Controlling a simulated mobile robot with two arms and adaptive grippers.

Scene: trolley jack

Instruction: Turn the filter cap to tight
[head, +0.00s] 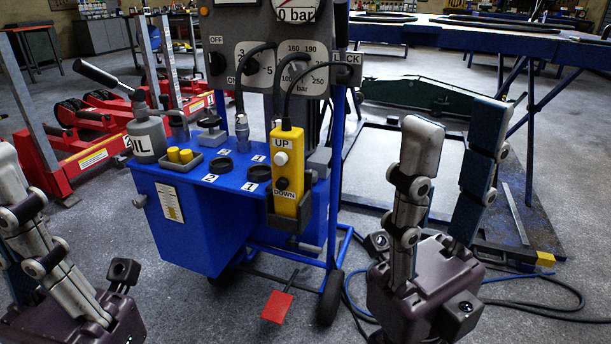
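A blue pump trolley (190,222) stands at centre left. On its top is a grey cap with a crossbar handle (211,131), which looks like the filter cap. I cannot tell from here how tight it is. My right gripper (455,140) is at the lower right, fingers pointing up, open and empty, well apart from the trolley. My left gripper (20,225) is at the lower left edge, away from the cap. Its fingertips are cut off by the frame, so its opening does not show clearly.
A red pedal (277,306) and a dark hose (545,308) are low down. Red jacks (80,150) stand left.

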